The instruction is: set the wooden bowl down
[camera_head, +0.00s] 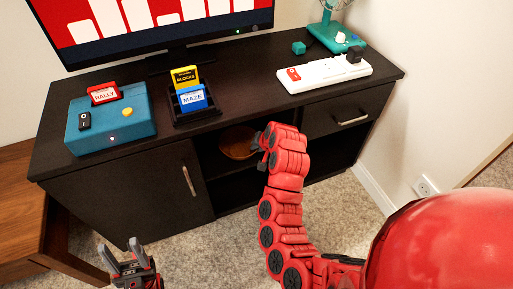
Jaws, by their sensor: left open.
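The wooden bowl (237,143) is brown and round. It shows inside the cabinet's dark upper open shelf, under the top, with its right side next to my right gripper. My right gripper (261,148) is at the shelf's opening at the bowl's right edge. Its fingers are mostly hidden by my red wrist, so I cannot tell if they touch or hold the bowl. My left gripper (128,262) is open and empty at the lower left, in front of the cabinet and well away from the bowl.
The dark cabinet (240,75) carries a teal console (130,115), a cartridge rack (193,112), a white power strip (325,73) and a teal fan (333,35). A screen (160,25) stands behind. A closed door (130,195) is left of the shelves, a drawer (340,117) right.

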